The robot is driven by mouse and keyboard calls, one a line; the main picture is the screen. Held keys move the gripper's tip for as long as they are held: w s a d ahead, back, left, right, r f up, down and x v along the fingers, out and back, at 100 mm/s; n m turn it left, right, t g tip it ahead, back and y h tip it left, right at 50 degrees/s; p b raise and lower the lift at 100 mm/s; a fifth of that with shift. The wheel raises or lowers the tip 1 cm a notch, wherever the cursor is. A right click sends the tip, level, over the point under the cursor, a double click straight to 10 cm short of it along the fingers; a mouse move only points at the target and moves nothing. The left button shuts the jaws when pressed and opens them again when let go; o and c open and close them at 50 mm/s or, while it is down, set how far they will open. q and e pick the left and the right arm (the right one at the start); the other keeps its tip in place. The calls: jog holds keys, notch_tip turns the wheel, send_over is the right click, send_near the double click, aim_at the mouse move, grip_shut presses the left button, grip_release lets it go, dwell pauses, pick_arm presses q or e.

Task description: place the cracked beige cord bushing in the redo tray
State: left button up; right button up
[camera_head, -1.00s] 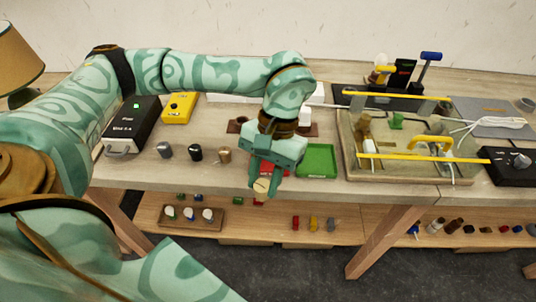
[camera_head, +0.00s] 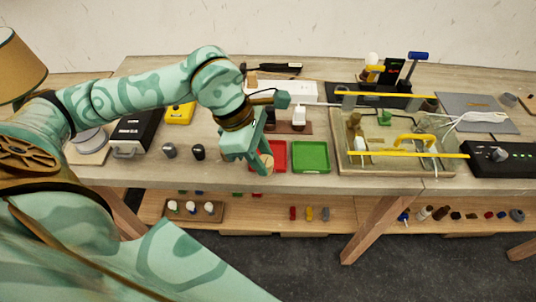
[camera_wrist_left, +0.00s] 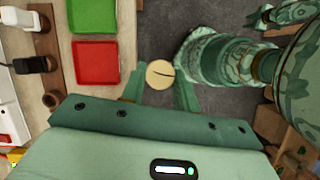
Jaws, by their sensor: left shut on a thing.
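The beige cord bushing (camera_wrist_left: 160,74) is a round disc with a dark crack line across its face. My left gripper (camera_wrist_left: 160,92) is shut on it, one finger on each side in the left wrist view. In the head view the left gripper (camera_head: 262,164) is over the front edge of the bench, at the left of the red tray (camera_head: 279,154), and partly covers that tray. The red tray also shows in the left wrist view (camera_wrist_left: 96,62), left of the bushing and empty. Whether the bushing is over the tray's rim is hard to tell.
An empty green tray (camera_head: 311,157) lies right of the red one. A fixture with yellow bars (camera_head: 412,154) stands further right. Dark and grey knobs (camera_head: 198,152) stand to the left. A white box (camera_head: 288,90) is behind. A lower shelf (camera_head: 347,212) holds small parts.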

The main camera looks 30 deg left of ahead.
pick_arm(q)
jog(key=w+a+f, duration=0.2)
jog(key=w+f, duration=0.1)
jog(key=w, duration=0.1)
jog(key=w+a+f+b, duration=0.1)
jog(key=w+a+f, duration=0.1)
jog(key=w+f, duration=0.1)
jog(key=w+a+f, duration=0.3)
jog(key=w, duration=0.1)
jog(key=shift+w+f+b, duration=0.25)
jog(key=shift+w+b, duration=0.05)
jog(key=shift+b, duration=0.05)
jog(key=shift+w+f, duration=0.15)
jog(key=shift+f, duration=0.15)
notch_tip(320, 180, down, 3)
jog(key=shift+f, duration=0.1)
jog(key=shift+b, duration=0.3)
jog(key=o, duration=1.1)
